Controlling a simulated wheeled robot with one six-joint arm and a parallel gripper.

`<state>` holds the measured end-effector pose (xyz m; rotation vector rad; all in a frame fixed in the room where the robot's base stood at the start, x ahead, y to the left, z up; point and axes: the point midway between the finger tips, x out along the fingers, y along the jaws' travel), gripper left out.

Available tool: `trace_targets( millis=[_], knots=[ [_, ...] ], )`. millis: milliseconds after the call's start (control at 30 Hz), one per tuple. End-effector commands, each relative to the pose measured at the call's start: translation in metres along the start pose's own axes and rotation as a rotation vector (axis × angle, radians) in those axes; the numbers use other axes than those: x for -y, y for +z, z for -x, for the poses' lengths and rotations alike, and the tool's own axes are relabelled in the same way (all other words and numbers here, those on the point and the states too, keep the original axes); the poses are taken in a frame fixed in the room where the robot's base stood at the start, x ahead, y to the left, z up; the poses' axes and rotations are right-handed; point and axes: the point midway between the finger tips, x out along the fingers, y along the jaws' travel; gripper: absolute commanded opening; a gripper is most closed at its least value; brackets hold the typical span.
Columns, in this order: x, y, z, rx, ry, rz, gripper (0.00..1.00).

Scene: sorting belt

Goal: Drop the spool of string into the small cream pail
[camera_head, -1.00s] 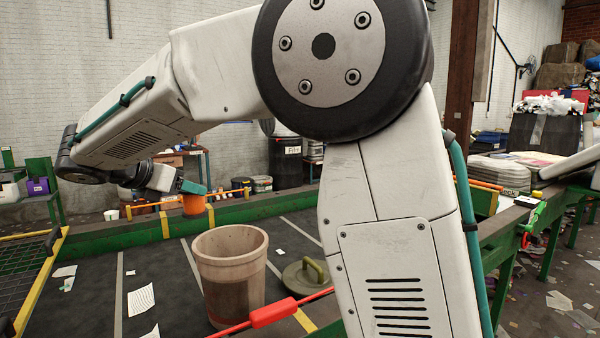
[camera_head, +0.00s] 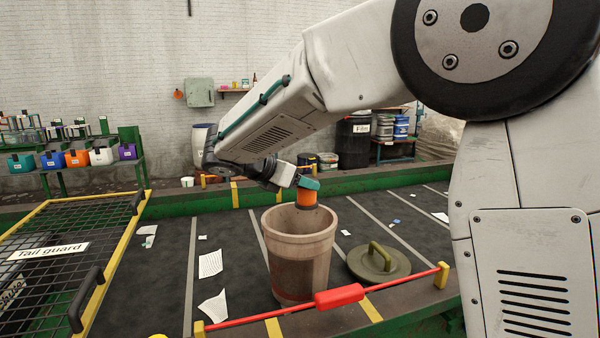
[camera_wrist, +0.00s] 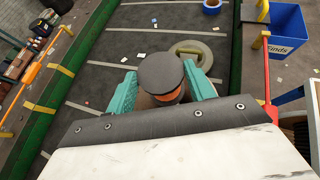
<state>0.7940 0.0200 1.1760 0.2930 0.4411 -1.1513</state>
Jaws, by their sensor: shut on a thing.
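My gripper (camera_head: 309,188) has teal fingers and is shut on the orange spool of string (camera_head: 307,197). The spool's dark round end (camera_wrist: 160,72) faces the wrist camera, with a little orange below it. A worn beige-cream pail (camera_head: 300,262) stands upright and open on the dark belt. In the head view the spool overlaps the pail's back rim; whether it is over the opening or behind it, I cannot tell. In the wrist view the gripper (camera_wrist: 161,80) and spool hide most of what lies beneath, and a bit of brown shows there.
An olive lid (camera_head: 379,264) with a handle lies right of the pail. A red bar (camera_head: 340,296) runs along the belt's near edge. The tail guard mesh (camera_head: 60,240) is at left. Paper scraps (camera_head: 211,264) dot the belt. A blue bin (camera_wrist: 287,32) shows in the wrist view.

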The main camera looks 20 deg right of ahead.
Motion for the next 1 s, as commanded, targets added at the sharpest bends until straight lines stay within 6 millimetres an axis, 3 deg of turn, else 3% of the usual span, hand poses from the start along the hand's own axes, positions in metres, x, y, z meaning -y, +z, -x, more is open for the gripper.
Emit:
trace_targets(
  millis=[267, 300, 367, 700, 1000],
  knots=[
    [0.000, -0.001, -0.001, 0.000, -0.001, -0.001, 0.31],
    [0.000, -0.001, -0.001, 0.000, -0.001, -0.001, 0.64],
    [0.000, -0.001, -0.001, 0.000, -0.001, -0.001, 0.79],
    [0.000, -0.001, 0.004, 0.000, 0.001, -0.001, 0.79],
    [0.000, -0.001, 0.051, 0.000, 0.002, -0.002, 0.79]
  ],
)
